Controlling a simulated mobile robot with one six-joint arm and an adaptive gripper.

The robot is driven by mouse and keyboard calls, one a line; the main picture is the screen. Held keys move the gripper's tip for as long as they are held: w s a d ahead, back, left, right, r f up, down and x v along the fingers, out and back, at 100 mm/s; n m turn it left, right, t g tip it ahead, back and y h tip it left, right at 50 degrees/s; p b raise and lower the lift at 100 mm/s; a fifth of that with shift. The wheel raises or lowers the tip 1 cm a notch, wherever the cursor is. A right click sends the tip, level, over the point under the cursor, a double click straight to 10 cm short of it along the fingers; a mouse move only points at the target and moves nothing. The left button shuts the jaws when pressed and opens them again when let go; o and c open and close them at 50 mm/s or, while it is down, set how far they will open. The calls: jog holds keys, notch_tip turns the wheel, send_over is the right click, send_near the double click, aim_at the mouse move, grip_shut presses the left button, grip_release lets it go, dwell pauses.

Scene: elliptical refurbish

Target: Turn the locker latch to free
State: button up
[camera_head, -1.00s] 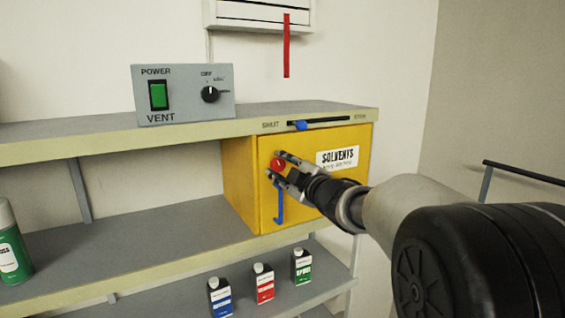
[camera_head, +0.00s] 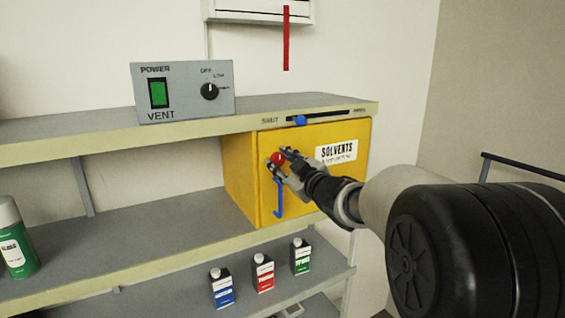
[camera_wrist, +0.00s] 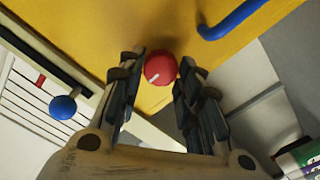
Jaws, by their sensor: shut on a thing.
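The yellow solvents locker (camera_head: 309,193) hangs under the shelf, its door closed. A round red latch knob (camera_head: 276,160) sits on the upper left of the door. My gripper (camera_head: 281,160) reaches it from the right, one finger above right and one below left. In the wrist view my gripper (camera_wrist: 160,85) has its fingers on both sides of the red knob (camera_wrist: 160,67), which has a white pointer line. My gripper is shut on this knob. A blue hooked handle (camera_head: 278,200) is on the door just below it.
A vent box (camera_head: 184,91) stands on the upper shelf (camera_head: 60,150). A slider with a blue knob (camera_head: 300,120) is on the shelf edge above the locker. Several small bottles (camera_head: 263,274) stand below, and a green spray can (camera_head: 16,240) at left.

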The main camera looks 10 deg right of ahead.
jog(key=o, duration=1.1)
jog(key=shift+c, duration=0.2)
jog(key=shift+s, duration=0.1)
jog(key=v, duration=1.2)
